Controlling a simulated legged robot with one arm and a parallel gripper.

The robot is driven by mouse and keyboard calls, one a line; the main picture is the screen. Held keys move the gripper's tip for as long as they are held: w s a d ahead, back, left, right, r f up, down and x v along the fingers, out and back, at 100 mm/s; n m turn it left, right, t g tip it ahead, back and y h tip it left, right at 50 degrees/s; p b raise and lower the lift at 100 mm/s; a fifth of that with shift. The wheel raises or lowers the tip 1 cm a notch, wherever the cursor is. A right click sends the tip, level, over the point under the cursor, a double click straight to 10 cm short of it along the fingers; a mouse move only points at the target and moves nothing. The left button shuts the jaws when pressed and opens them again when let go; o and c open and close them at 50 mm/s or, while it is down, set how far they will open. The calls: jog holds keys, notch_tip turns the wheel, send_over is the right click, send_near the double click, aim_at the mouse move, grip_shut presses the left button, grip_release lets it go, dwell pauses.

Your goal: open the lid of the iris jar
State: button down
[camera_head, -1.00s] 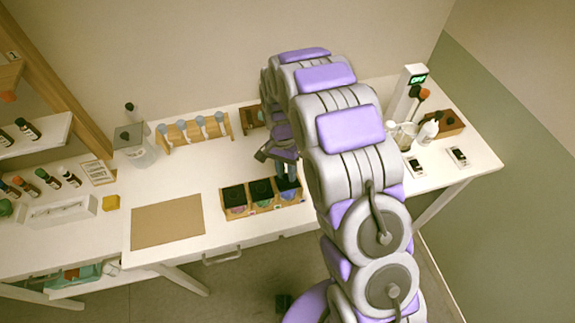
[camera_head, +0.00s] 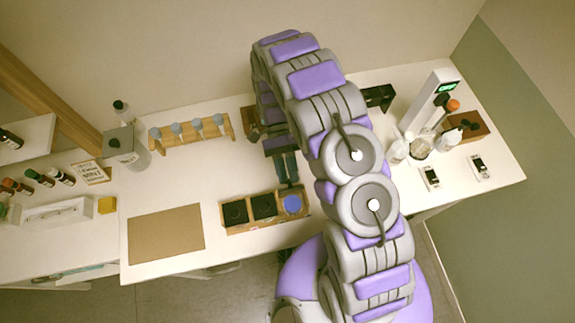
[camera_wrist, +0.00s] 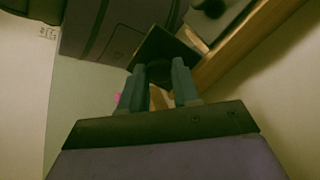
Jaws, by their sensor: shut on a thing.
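A wooden holder (camera_head: 262,225) near the table's front edge bears three jars in a row. The left jar (camera_head: 235,211) and middle jar (camera_head: 264,206) wear dark square lids. The right jar (camera_head: 292,204) is open and shows blue-violet contents; I take it as the iris jar, though no label is readable. My gripper (camera_head: 286,167) is behind and above this jar, apart from it. In the wrist view, my gripper (camera_wrist: 160,76) is shut on the knob of a dark square lid (camera_wrist: 160,47). I cannot make out the lid in the head view.
A brown mat (camera_head: 166,234) lies left of the holder. A rack of bottles (camera_head: 191,133) stands at the back, beside a lidded canister (camera_head: 127,150). Glassware (camera_head: 421,143) and a display post (camera_head: 430,100) stand at the right. Bare table lies behind the mat.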

jog(key=shift+w+a+f+g, duration=0.1)
jog(key=shift+w+f+g, duration=0.1)
jog(key=shift+g, duration=0.1)
dwell(0.4)
jog(key=c, duration=0.8)
grip_release()
jog(key=shift+a, duration=0.1)
jog(key=shift+r, duration=0.15)
